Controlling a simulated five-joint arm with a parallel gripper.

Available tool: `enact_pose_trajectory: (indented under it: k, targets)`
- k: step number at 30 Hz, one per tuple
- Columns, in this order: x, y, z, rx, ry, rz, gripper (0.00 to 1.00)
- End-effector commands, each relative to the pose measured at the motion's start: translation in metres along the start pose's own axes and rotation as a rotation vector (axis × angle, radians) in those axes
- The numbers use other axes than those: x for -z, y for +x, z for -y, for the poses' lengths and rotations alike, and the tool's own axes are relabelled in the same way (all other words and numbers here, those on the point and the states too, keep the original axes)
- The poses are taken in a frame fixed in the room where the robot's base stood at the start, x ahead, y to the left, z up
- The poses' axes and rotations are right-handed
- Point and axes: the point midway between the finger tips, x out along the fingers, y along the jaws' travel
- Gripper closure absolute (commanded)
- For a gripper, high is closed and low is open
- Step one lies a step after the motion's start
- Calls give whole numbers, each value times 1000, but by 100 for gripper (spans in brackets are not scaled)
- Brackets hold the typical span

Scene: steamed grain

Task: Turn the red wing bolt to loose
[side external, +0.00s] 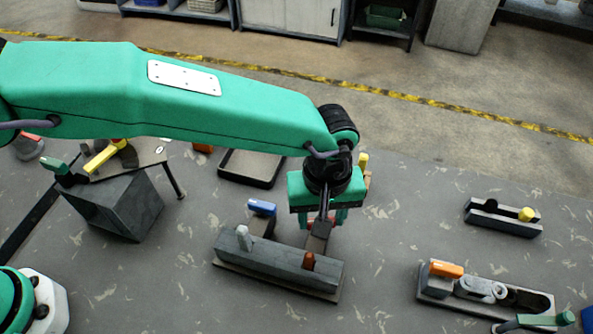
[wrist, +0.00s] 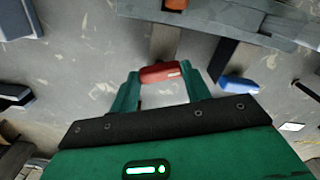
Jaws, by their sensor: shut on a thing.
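The red wing bolt (wrist: 162,72) has a rounded red handle with a small pale mark at its right end. In the wrist view my gripper (wrist: 163,80) has a green finger at each end of this handle and is shut on it. In the side view my gripper (side external: 322,221) points down behind a long grey block, and only a little red shows between its fingers. A grey bar runs from the handle to the block. The angle of the bolt against any loose or tight mark cannot be told.
The grey block (side external: 270,262) carries a white knob (side external: 243,237) and a brown-red knob (side external: 309,261). A blue handle (side external: 262,207) stands close to the left of my gripper. A yellow-topped piece (side external: 363,160) is just behind. The tabletop to the right is clear up to other fixtures.

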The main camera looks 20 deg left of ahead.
Motion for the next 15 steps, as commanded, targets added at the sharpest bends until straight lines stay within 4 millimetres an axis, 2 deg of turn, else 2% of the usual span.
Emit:
enact_pose_trajectory:
  k: [15]
  targets:
    - [0,-1,0,0,-491,0,76]
